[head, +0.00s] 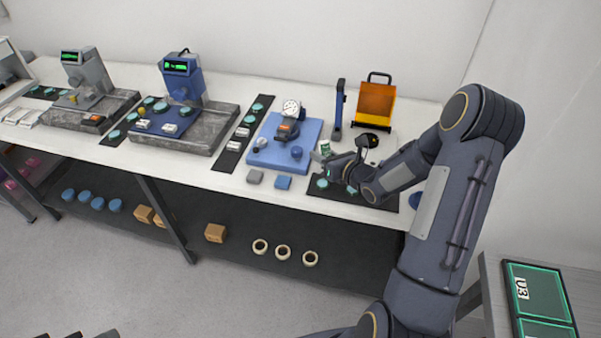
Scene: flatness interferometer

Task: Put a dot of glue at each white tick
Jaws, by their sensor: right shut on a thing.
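My right gripper (337,168) reaches over the front right part of the bench. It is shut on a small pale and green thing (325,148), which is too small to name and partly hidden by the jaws. Just below the gripper lies a black mat (376,201) with teal round pieces (322,183) on it; my arm covers part of the mat. I cannot make out any white ticks or glue dots at this size. My left gripper is not in view.
A blue plate with a dial gauge (291,108) stands left of the gripper. Behind are a blue-black upright device (338,108) and an orange box (376,103). Two grey stone-based instruments (183,85) stand further left. A side table with a green-edged tray (540,291) is at lower right.

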